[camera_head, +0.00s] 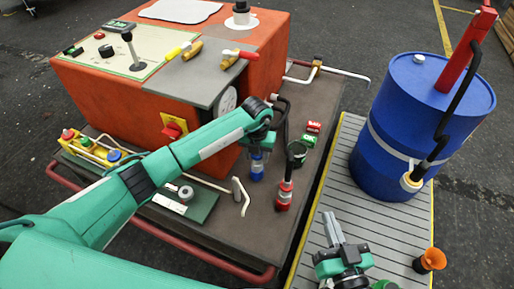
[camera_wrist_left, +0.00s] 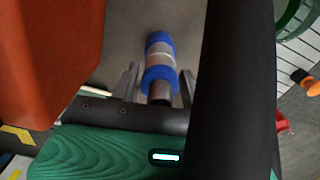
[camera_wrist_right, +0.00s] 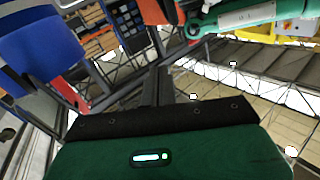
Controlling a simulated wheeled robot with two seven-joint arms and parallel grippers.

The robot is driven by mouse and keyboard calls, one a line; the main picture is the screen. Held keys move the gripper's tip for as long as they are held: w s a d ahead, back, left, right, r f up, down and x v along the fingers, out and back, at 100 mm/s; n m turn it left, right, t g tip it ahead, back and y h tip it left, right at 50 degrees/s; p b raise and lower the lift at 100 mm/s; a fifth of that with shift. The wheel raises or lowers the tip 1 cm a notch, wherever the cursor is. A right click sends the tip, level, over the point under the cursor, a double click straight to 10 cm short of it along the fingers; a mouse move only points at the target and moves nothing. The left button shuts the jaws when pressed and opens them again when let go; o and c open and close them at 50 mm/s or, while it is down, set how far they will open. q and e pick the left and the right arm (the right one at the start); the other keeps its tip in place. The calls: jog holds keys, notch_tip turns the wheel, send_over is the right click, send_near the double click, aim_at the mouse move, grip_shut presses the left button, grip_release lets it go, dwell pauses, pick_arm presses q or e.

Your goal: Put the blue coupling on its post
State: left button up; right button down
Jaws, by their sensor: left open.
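The blue coupling (camera_head: 257,170), a small cylinder, stands below my left gripper (camera_head: 260,150) on the dark bench top in the head view. In the left wrist view the blue coupling (camera_wrist_left: 159,74) shows blue bands around a silver middle, with a bare grey stub at its near end. The left fingers are apart, one on either side of it, and not visibly touching it. I cannot tell whether the stub is its post. My right gripper (camera_head: 333,218) points upward over the grey slatted platform; its fingers are together and empty in the right wrist view (camera_wrist_right: 158,86).
A red coupling (camera_head: 285,192) with a black hose stands right of the blue one. The orange cabinet (camera_head: 110,95) is close behind my left arm. A blue drum (camera_head: 400,140) stands on the platform (camera_head: 335,185).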

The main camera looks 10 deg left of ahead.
pick_arm(q)
jog(key=shift+r+p, duration=0.6)
jog(key=shift+r, duration=0.2)
jog(key=shift+r+p, duration=0.5)
jog(key=shift+r, duration=0.1)
pick_arm(e)
jog(key=shift+s+f+g+h, duration=0.5)
jog(key=shift+s+f+g, duration=0.95)
jog(key=shift+f+g, duration=0.95)
pick_arm(q)
notch_tip(320, 180, up, 2)
jog(key=shift+r+p, duration=0.1)
jog(key=shift+p, duration=0.7)
jog(key=shift+r+p, duration=0.8)
jog(key=shift+r, duration=0.2)
jog(key=shift+r+p, duration=0.8)
jog(key=shift+r, duration=0.3)
jog(key=shift+r+p, duration=0.65)
jog(key=shift+r, duration=0.25)
pick_arm(e)
jog(key=s+d+g+h, duration=0.5)
jog(key=s+d+g, duration=0.1)
jog(key=d, duration=0.5)
jog(key=shift+s+d+r+g, duration=0.2)
jog(key=shift+d+r+g, duration=0.15)
jog(key=shift+g, duration=0.55)
pick_arm(q)
jog(key=shift+d, duration=0.1)
